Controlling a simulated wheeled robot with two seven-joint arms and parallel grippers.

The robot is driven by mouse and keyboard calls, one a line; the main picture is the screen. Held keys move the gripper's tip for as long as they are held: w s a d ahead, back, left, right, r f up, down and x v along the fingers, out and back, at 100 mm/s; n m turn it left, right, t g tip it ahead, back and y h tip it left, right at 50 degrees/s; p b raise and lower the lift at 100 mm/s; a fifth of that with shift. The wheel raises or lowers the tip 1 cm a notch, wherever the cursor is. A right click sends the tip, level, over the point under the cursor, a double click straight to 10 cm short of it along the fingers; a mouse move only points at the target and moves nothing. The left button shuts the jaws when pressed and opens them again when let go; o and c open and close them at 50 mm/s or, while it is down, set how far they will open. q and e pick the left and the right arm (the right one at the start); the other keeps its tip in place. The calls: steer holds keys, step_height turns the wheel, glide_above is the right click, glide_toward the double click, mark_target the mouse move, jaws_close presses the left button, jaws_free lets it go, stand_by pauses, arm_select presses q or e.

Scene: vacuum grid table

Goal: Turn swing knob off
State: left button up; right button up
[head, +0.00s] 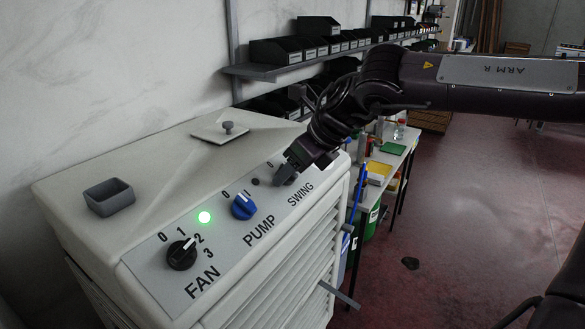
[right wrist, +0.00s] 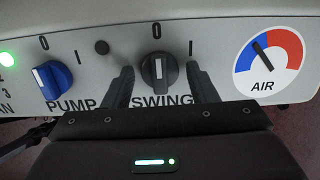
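The swing knob (right wrist: 159,70) is black with a white pointer line. In the right wrist view the line stands upright, pointing at the 0 above it; the 1 is up to its right. My right gripper (right wrist: 162,86) is open, with one dark finger left of the knob and one right of it. A gap shows between each finger and the knob. In the head view my right gripper (head: 287,175) comes down over the SWING end of the panel and hides the knob. My left gripper is not in view.
The blue pump knob (right wrist: 52,80) and a small black button (right wrist: 102,47) sit left of the swing knob. The AIR gauge (right wrist: 268,60) is to its right. The black fan knob (head: 182,254) and lit green lamp (head: 204,217) are further along the panel.

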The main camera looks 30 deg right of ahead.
steer(key=shift+o, duration=0.4)
steer(key=shift+r, duration=0.1)
steer(key=shift+s+d+r, duration=0.1)
steer(key=shift+s+r, duration=0.05)
steer(key=shift+r, duration=0.05)
steer(key=b+v, duration=0.2)
steer(key=v, duration=0.5)
steer(key=shift+s, duration=0.1)
